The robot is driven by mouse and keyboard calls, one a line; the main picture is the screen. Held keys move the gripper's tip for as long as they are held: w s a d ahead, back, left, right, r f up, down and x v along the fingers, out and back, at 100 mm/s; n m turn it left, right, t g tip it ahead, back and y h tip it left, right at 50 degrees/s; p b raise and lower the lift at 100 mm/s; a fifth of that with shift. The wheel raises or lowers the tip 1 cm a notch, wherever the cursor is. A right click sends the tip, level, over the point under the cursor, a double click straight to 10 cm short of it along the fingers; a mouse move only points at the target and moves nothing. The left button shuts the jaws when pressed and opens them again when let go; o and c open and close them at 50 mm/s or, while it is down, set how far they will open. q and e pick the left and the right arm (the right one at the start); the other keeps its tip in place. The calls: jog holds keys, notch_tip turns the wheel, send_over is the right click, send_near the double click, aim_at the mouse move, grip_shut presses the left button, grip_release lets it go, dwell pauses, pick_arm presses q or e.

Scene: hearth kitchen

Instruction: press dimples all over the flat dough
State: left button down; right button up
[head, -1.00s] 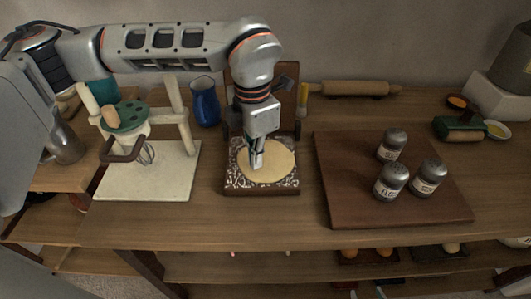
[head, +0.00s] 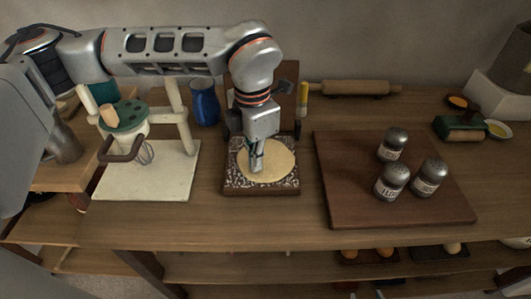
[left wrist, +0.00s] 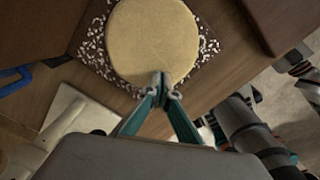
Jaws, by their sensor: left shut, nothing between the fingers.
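The flat dough (head: 276,165) is a pale round sheet on a dark board with a white speckled pattern (head: 232,188). It also shows in the left wrist view (left wrist: 150,38), where its surface looks smooth, with no clear dimples. My left gripper (head: 256,170) is shut and empty, pointing down over the left part of the dough. In the left wrist view its fingertips (left wrist: 162,78) meet over the dough near its edge. I cannot tell whether they touch it. My right gripper is not in view.
A wooden board (head: 340,205) with several shakers (head: 391,181) stands to the right. A cream stand (head: 150,180) with a whisk is at the left, and a blue jug (head: 206,105) is behind. A rolling pin (head: 355,87) lies at the back. The front counter strip is clear.

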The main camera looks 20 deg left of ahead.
pick_arm(q)
jog(key=shift+f, duration=0.45)
dwell(0.3)
jog(key=shift+f, duration=0.2)
dwell(0.5)
jog(key=shift+s, duration=0.1)
jog(key=shift+r+p, duration=0.65)
jog(key=shift+r, duration=0.5)
jog(key=shift+f, duration=0.1)
